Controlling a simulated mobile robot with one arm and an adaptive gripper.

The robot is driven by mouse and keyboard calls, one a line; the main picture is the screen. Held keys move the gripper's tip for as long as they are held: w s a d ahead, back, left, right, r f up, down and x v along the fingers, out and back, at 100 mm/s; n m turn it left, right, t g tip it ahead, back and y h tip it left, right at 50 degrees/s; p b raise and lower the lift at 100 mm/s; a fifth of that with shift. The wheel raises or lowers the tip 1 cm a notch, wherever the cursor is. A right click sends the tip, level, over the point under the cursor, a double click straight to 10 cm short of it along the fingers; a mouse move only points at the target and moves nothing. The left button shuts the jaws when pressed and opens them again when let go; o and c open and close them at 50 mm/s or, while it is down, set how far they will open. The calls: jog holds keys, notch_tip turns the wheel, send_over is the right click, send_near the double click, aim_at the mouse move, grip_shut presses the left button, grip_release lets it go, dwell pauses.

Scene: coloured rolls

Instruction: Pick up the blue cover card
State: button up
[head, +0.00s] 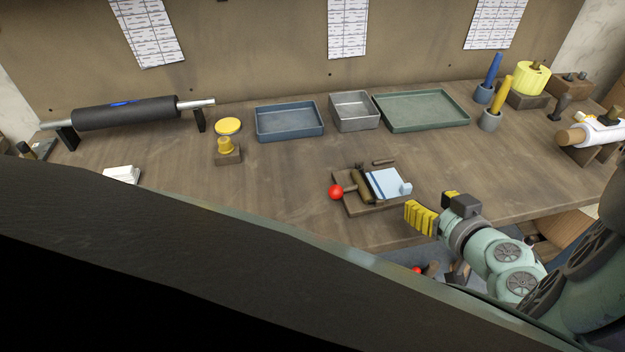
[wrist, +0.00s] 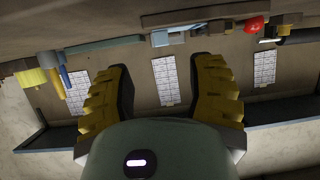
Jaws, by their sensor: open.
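A light blue card (head: 388,183) lies on a small wooden press (head: 352,206) with a red-knobbed lever (head: 336,192), at the middle of the bench in the head view. A darker blue strip (head: 374,187) shows along its left side, and a pale blue block (head: 405,188) sits at its right edge. I cannot tell which blue piece is the cover card. My gripper (head: 421,217) has yellow fingers and is to the right and front of the press, apart from it. In the wrist view my gripper (wrist: 160,95) is open with nothing between the fingers.
Blue, grey and green trays (head: 290,136) (head: 354,124) (head: 423,127) stand along the back of the wooden bench (head: 290,190). A dark roller (head: 125,112) is at the left; a white roll (head: 598,134) is at the right.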

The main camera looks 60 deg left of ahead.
aim_at(407, 185)
jog(key=shift+p+x, duration=0.3)
jog(key=shift+x, duration=0.7)
jog(key=shift+a+f, duration=0.15)
jog(key=shift+a, duration=0.3)
jog(key=shift+w+a+p, duration=0.2)
jog(key=shift+a+p, duration=0.45)
jog(key=shift+a, duration=0.05)
jog(key=shift+p+x, duration=0.65)
jog(key=shift+x, duration=0.9)
jog(key=shift+w+a+f, duration=0.1)
jog(key=shift+a+f, duration=0.15)
jog(key=shift+a, duration=0.05)
jog(key=shift+w, duration=0.1)
jog(key=c, duration=0.8)
jog(key=shift+c, duration=0.5)
